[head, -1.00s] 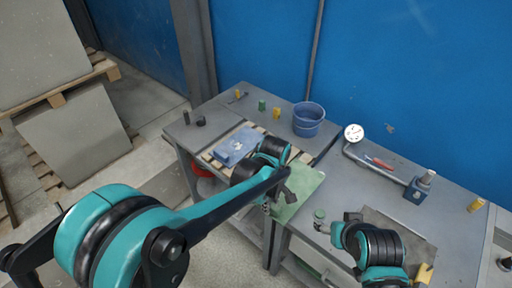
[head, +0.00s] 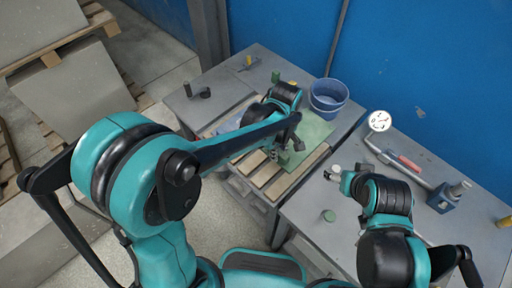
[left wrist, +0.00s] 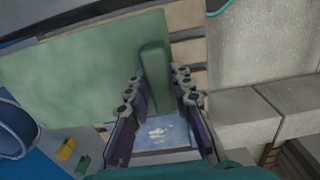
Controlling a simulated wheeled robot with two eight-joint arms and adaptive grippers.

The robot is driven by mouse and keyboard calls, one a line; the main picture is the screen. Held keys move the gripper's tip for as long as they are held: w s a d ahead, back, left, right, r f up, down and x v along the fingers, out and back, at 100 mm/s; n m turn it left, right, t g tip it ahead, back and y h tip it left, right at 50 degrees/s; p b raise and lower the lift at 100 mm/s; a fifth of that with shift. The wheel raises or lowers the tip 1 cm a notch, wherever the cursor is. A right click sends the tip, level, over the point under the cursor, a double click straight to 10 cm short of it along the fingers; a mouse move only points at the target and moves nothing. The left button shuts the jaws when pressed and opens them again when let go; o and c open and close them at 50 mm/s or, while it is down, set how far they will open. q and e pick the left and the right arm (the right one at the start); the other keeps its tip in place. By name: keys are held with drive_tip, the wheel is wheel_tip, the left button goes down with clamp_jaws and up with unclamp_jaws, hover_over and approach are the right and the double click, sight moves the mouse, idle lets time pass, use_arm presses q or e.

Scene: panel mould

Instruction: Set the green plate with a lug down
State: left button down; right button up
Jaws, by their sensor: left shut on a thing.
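The green plate (head: 318,130) is flat and thin, with an upright green lug (left wrist: 154,72) on its face. My left gripper (head: 290,152) is shut on the lug, and its two fingers stand either side of it in the left wrist view (left wrist: 158,92). The plate is over the slatted part of the left table (head: 262,174), close to the blue bucket. I cannot tell whether it touches the slats. My right gripper (head: 336,172) is over the right table; its jaws are too small to read.
A blue bucket (head: 328,98) stands behind the plate. A blue plate (left wrist: 160,133) lies partly hidden under my left arm. Bare slats show in front of the green plate.

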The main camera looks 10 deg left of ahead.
use_arm(q)
drive_tip(key=b, duration=0.3)
hover_over(248, 171)
wheel_tip(248, 171, down, 6)
drive_tip(key=shift+w+f, duration=0.1)
drive_tip(key=shift+f+b, duration=0.65)
drive_tip(key=shift+f, duration=1.25)
drive_tip(key=shift+f, duration=0.15)
drive_tip(key=c, duration=1.3)
unclamp_jaws()
drive_tip(key=shift+c, duration=0.2)
